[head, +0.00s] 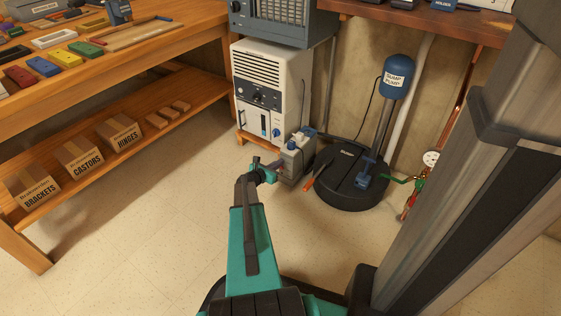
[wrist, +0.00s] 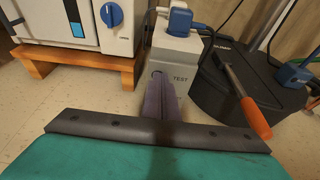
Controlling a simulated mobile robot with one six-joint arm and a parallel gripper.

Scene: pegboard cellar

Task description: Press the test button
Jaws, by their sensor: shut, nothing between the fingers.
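A grey box (wrist: 178,52) marked TEST stands on the floor in front of the fingers, with a blue plug on top. It also shows in the head view (head: 293,160), between the white dehumidifier and the black sump lid. My gripper (wrist: 158,76) is shut and empty, its fingertips at the front face of the box, just left of the TEST label. In the head view my gripper (head: 278,165) overlaps the box's left side. The test button is mostly hidden behind the fingertips; I cannot tell whether they touch it.
The white dehumidifier (head: 270,85) on a wooden stand is just left of the box. To the right are the black sump lid (head: 350,180), an orange-handled tool (wrist: 255,118) and the blue sump pump (head: 397,75). A workbench (head: 120,65) stands at left. The floor between is clear.

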